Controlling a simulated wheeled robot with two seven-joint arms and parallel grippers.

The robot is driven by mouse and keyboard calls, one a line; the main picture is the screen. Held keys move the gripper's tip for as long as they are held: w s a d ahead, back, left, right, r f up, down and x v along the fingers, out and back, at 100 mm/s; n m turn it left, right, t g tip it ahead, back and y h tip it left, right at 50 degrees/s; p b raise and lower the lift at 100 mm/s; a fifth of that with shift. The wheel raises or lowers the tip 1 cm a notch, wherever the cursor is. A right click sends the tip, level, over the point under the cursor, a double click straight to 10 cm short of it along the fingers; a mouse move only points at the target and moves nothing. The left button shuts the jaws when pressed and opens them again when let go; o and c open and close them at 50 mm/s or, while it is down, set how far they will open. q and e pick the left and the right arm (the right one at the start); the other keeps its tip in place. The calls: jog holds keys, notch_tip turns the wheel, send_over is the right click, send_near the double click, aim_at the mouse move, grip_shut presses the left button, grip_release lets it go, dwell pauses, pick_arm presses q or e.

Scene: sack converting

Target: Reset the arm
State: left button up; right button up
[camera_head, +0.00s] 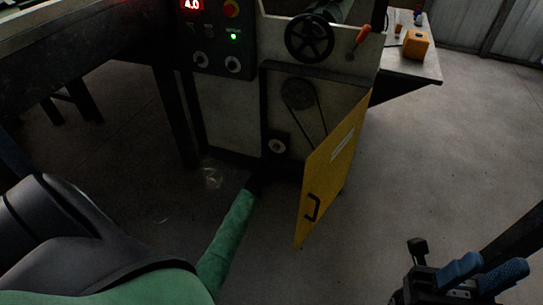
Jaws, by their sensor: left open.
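My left arm comes in from the lower left, dark grey with green sleeves. Its green forearm (232,235) reaches down towards the foot of the machine. My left gripper (261,178) is a dark shape at the forearm's far end, close to the machine's lower front and left of the yellow door; its jaws are lost in shadow, and I see nothing held. My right gripper (480,277), black with two blue fingers, is at the lower right, above the floor and apart from the machine.
The machine (230,110) has a handwheel (310,38), a lit display and a belt drive. Its yellow door (330,165) hangs open towards me. A table (428,68) at the upper right holds an orange box (416,43). The floor right of the door is clear.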

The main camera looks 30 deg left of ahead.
pick_arm(q)
jog(key=shift+v, duration=0.75)
jog(key=shift+s, duration=0.1)
